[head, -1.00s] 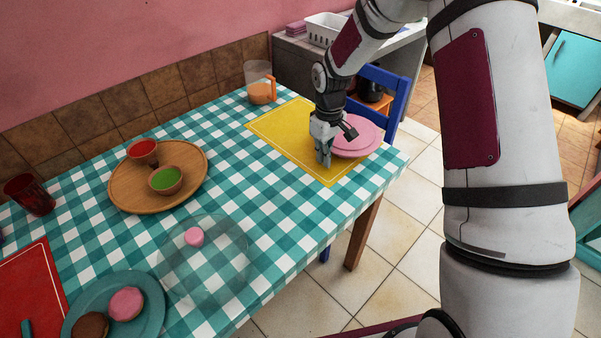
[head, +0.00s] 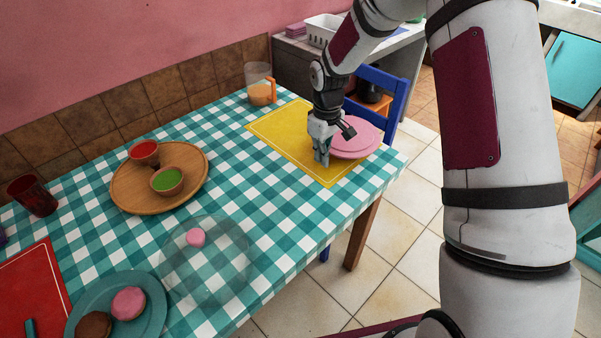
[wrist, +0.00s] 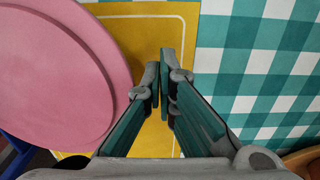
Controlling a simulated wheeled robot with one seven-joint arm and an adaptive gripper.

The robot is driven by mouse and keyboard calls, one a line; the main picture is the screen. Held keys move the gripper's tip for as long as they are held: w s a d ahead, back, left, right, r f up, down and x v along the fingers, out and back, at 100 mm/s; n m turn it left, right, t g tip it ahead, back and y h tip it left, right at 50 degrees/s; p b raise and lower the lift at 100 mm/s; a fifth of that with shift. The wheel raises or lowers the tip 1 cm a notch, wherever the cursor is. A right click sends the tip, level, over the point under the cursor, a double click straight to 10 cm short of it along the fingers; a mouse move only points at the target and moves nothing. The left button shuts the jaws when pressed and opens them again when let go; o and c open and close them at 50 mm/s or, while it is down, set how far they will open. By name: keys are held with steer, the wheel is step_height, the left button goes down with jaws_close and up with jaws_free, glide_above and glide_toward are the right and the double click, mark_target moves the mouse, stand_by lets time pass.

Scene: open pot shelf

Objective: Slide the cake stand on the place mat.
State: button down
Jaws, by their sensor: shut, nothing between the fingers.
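The cake stand (head: 357,137) is a round pink plate at the right end of the yellow place mat (head: 283,132). It overlaps the mat's right part and hides the mat's edge there. It also shows at the left of the wrist view (wrist: 62,85), with part of the mat (wrist: 155,38) beside it. My gripper (head: 322,162) is shut and empty, pointing down over the mat just left of the cake stand. In the wrist view its fingertips (wrist: 161,85) are together, to the right of the stand's rim with a small gap. The stand's foot is hidden.
A jug (head: 260,84) stands behind the mat. A wooden tray (head: 122,203) with two bowls is at the left. A clear round plate (head: 205,285) with a pink item lies in front. A blue chair (head: 398,92) stands beyond the table's right edge.

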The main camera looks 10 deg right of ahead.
steer(key=s+a+r+p, duration=0.3)
steer(key=r+p, duration=0.1)
steer(key=r, duration=0.3)
steer(key=shift+a+r+p, duration=0.25)
steer(key=shift+r+p, duration=0.05)
steer(key=shift+r, duration=0.05)
stand_by(0.7)
stand_by(0.3)
